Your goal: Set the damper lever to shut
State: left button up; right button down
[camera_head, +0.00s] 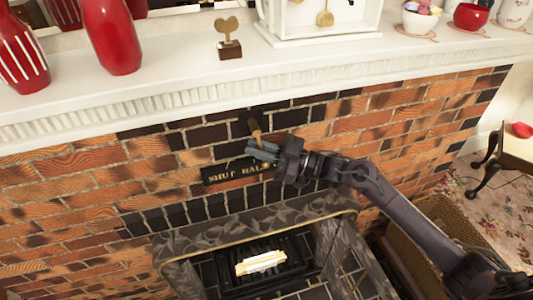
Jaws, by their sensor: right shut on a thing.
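My right gripper (262,153) comes in from the right and is shut on the lever, just above the plate. My left gripper is not in view.
The white mantel shelf (180,83) runs above, holding red vases (112,38), a small trophy (229,40), a white clock (312,28) and bowls. Below is the fireplace's dark patterned surround (190,243) with a grate holding pale logs (261,262). The brick wall left of the plate is clear.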

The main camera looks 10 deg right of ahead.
jog(key=shift+s+a+r+m+t+y+b, duration=0.15)
jog(key=shift+a+m+t+b, duration=0.7)
jog(key=shift+m+t, duration=0.95)
jog(key=shift+w+a+m+t+y+b, duration=0.15)
jog(key=shift+a+m+t+b, duration=0.65)
jog(key=shift+m+t, duration=1)
jog(key=shift+s+a+r+m+t+y+b, duration=0.15)
jog(key=shift+a+m+t+b, duration=0.65)
jog(key=shift+m+t, duration=0.95)
jog(key=shift+r, duration=0.1)
jog(key=c, duration=1.9)
grip_release()
jog(key=shift+c, duration=0.2)
jog(key=shift+o, duration=0.9)
jog(key=shift+a, duration=0.1)
jog(key=b+v, duration=0.2)
jog(key=v, duration=0.5)
